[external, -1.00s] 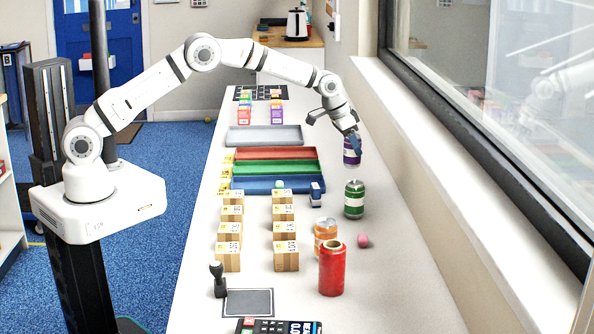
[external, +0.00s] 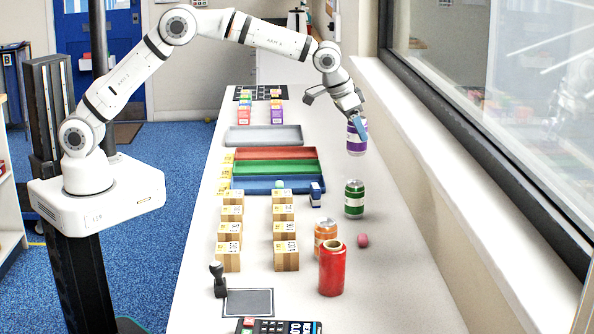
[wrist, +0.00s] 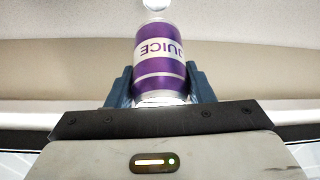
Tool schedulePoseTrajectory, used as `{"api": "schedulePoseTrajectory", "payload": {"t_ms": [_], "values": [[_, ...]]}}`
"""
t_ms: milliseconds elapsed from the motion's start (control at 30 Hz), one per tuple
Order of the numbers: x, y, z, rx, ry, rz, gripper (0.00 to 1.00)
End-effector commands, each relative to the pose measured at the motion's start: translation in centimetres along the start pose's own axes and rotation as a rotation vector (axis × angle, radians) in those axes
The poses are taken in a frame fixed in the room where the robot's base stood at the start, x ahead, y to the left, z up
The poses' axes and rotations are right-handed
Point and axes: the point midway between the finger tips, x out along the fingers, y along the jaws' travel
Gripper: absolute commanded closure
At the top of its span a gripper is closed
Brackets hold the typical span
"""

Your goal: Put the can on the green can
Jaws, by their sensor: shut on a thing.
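The purple can (external: 356,139) with a white band is held in my gripper (external: 358,124), raised above the counter. In the wrist view the purple can (wrist: 160,60) sits between the two blue fingers of my gripper (wrist: 160,88), with its "JUICE" lettering upside down in the picture. The green can (external: 354,199) stands upright on the counter, below the purple can in the external view and apart from it. The green can does not show in the wrist view.
An orange can (external: 325,238), a red roll (external: 332,268) and a pink ball (external: 363,240) stand nearer the camera. Small cartons (external: 285,256) and coloured trays (external: 275,168) lie to the left. The window ledge (external: 430,150) runs along the right.

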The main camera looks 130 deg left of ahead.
Motion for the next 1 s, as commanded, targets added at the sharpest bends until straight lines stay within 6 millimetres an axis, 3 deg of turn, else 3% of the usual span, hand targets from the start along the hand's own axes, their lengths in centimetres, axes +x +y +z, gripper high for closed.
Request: {"api": "schedulePoseTrajectory", "payload": {"t_ms": [133,600,967,1000], "values": [[2.5,-0.1,1.1,0.000,-0.003,-0.001,0.74],[7.1,-0.1,3.1,0.000,-0.001,0.000,0.74],[7.7,-0.1,3.4,-0.001,0.000,0.000,0.74],[7.5,-0.1,3.3,-0.001,0.001,0.000,0.49]]}}
